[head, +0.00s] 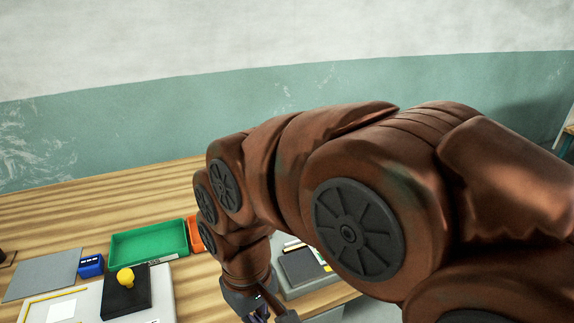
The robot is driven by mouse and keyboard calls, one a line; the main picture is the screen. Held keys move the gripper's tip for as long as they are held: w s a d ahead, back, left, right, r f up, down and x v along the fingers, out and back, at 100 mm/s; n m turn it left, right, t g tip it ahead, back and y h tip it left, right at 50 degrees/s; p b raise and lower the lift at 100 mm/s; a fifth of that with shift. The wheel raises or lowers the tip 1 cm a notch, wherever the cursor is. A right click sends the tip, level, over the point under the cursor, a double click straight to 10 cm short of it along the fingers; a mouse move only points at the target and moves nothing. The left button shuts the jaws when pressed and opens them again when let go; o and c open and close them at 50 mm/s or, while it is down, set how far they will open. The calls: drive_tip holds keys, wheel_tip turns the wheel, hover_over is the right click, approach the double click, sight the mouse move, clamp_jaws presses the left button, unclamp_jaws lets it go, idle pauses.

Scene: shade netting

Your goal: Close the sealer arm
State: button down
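No part shows clearly as the sealer arm. A black block with a yellow knob (126,290) sits at the lower left on a pale plate (88,310); I cannot tell whether it belongs to the sealer. A grey, dark-topped device (304,268) stands right of my wrist, partly hidden behind my arm; I cannot tell its state. My gripper (260,316) points down at the bottom edge, left of and nearer than this device. Its fingertips are cut off by the frame, so its opening and anything in it are hidden.
A green tray (150,243) lies on the wooden table (60,217), with an orange bin (194,234) beside it, partly behind my arm. A blue box (91,265) and a grey mat (42,275) lie to the left. The table's back strip is clear. My arm covers the right side.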

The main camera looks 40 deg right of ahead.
drive_tip(key=w+d+r+t+b, duration=0.1)
drive_tip(key=w+d+r, duration=0.2)
drive_tip(key=w+d, duration=0.3)
drive_tip(key=w+d+r+m+t+b, duration=0.1)
drive_tip(key=w+d+r, duration=0.2)
drive_tip(key=w, duration=0.5)
drive_tip(key=w+d+r+t+b, duration=0.1)
drive_tip(key=w+d+r, duration=0.2)
drive_tip(key=w+d, duration=0.3)
drive_tip(key=w+d+r+m+t+h+b, duration=0.1)
drive_tip(key=w+d+r+m, duration=0.15)
drive_tip(key=d, duration=0.85)
drive_tip(key=w+d+r+m+t+b, duration=0.1)
drive_tip(key=w+d, duration=0.2)
drive_tip(key=d, duration=0.9)
wheel_tip(320, 180, down, 10)
drive_tip(key=p, duration=0.2)
drive_tip(key=shift+s+a+r, duration=0.2)
drive_tip(key=shift+s+a, duration=0.05)
drive_tip(key=shift+a, duration=0.15)
drive_tip(key=shift+n, duration=0.25)
